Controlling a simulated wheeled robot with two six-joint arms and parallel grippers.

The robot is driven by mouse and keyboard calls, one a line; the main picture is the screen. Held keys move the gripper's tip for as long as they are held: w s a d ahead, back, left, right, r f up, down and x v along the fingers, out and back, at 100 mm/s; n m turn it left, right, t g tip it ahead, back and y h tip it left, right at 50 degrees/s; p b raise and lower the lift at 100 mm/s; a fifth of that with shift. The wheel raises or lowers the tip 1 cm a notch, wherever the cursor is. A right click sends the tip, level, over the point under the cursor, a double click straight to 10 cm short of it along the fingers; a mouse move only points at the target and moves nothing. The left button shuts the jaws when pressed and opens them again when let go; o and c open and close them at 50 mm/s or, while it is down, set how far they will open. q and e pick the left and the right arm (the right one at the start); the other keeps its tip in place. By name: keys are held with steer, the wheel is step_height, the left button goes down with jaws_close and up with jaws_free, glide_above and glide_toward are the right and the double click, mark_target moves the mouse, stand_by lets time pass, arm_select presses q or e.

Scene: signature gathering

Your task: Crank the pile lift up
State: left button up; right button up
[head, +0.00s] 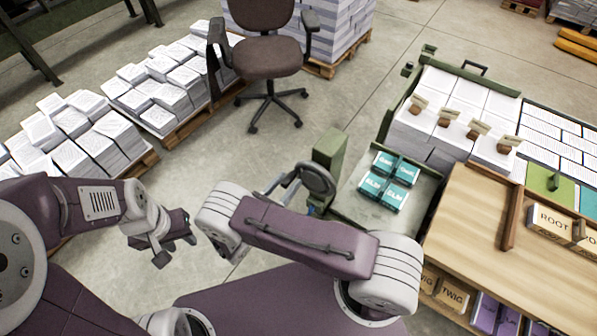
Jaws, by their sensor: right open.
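The pile lift seems to be the green-framed unit on the right, with a green post (329,148) at its near left corner. A dark round wheel (318,179), which looks like the crank, sits on the near side of this post. My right gripper (287,186) is open beside the wheel, to its left. My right forearm hides part of this area, and I cannot tell whether the fingers touch the crank. My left gripper (175,247) hangs over bare floor at the lower left, its fingers apart and empty.
Teal card packs (391,181) lie on a grey shelf (365,212) beside the post. White paper stacks (425,128) stand behind it. A wooden bench (500,235) fills the lower right. An office chair (268,55) and loaded pallets stand behind; the middle floor is clear.

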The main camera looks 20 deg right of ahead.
steer(key=shift+w+d+f, duration=0.1)
steer(key=shift+w+d, duration=0.2)
steer(key=shift+w, duration=0.1)
steer(key=shift+s+a, duration=0.15)
steer(key=shift+a, duration=0.05)
steer(key=shift+s+a+r, duration=0.15)
steer(key=shift+r, duration=0.05)
steer(key=c, duration=0.3)
jaws_close()
stand_by(0.4)
